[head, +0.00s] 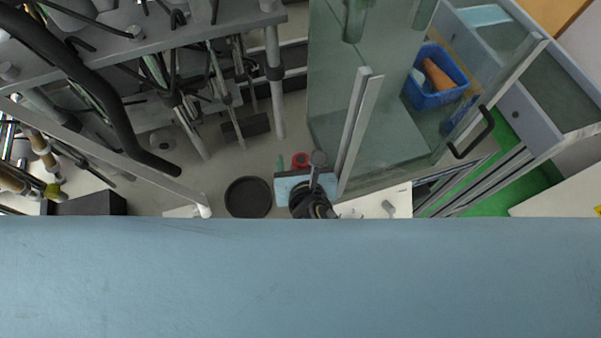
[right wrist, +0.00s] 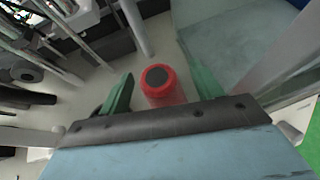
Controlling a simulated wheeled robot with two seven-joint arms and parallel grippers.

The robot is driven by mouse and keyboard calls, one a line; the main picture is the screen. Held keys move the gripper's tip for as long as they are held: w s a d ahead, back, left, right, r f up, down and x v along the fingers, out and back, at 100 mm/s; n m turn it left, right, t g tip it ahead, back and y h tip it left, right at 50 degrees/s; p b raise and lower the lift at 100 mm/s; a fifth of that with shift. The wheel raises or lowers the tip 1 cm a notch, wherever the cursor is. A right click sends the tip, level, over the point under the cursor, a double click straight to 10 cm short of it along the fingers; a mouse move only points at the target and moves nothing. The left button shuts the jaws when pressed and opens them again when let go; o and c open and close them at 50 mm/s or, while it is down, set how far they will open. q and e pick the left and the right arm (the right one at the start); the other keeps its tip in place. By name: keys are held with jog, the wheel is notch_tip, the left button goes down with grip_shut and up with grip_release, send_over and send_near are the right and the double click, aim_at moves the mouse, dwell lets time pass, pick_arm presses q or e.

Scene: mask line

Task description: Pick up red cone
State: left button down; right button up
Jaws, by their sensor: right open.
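The red cone (right wrist: 163,88) shows in the right wrist view as a rounded red body with a dark round top. It lies between the two green fingers of my right gripper (right wrist: 162,88), with a gap on each side. The gripper is open and the fingers do not visibly touch the cone. In the head view the red cone (head: 300,160) is a small red shape just beyond the light blue palm of my right gripper (head: 298,163). The palm hides its near side in the right wrist view. My left gripper is not in view.
A machine frame (head: 200,45) with rods and hoses stands at the left. A glass panel (head: 350,130) stands close to the right of the gripper. A blue basket (head: 432,98) holding an orange item is further right. A dark round disc (head: 248,197) lies on the floor.

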jog(key=c, duration=1.4)
grip_shut()
jog(key=shift+r, duration=0.15)
